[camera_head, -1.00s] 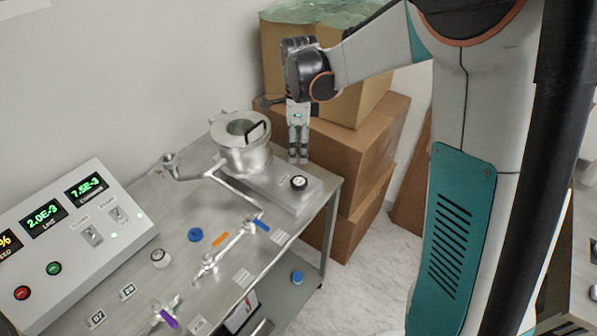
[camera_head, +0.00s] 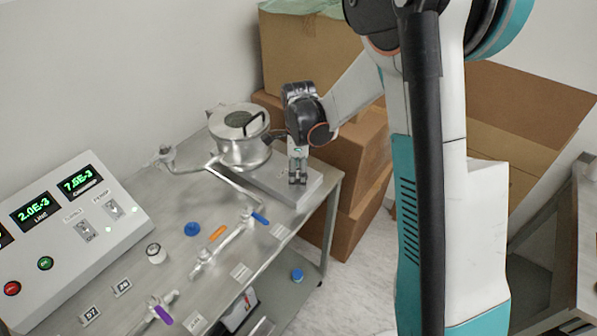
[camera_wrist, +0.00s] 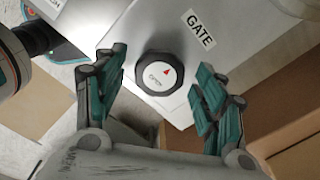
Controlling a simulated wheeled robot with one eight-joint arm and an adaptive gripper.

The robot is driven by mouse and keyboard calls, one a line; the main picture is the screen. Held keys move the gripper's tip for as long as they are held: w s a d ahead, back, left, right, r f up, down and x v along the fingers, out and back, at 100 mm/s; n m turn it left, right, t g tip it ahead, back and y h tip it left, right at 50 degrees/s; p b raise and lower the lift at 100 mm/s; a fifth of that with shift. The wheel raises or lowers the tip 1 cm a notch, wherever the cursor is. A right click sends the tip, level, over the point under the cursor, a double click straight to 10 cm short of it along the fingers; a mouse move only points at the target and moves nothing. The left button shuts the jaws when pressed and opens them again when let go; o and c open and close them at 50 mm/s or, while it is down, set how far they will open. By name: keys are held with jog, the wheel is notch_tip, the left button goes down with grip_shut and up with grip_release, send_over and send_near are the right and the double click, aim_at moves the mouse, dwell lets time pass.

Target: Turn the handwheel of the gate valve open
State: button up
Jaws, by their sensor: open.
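The gate valve's handwheel (camera_wrist: 158,73) is a round black knob with a white face, a red arrow and the word OPEN. It sits on a grey metal block (camera_head: 262,190) marked GATE at the right end of the bench. In the wrist view it lies between my gripper's (camera_wrist: 160,95) two fingers, with a gap on both sides. My gripper is open and points down over the block; in the head view my gripper (camera_head: 297,180) hides the handwheel. Whether the fingertips reach down to the wheel's height I cannot tell.
A metal chamber (camera_head: 240,150) with a handled lid stands left of my gripper. Pipework with blue (camera_head: 260,218), orange (camera_head: 217,232) and purple (camera_head: 162,314) levers runs along the bench. A control panel (camera_head: 70,235) stands at the left. Cardboard boxes (camera_head: 345,160) stand behind the bench end.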

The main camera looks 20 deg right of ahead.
jog(key=c, duration=1.1)
jog(key=shift+o, duration=0.2)
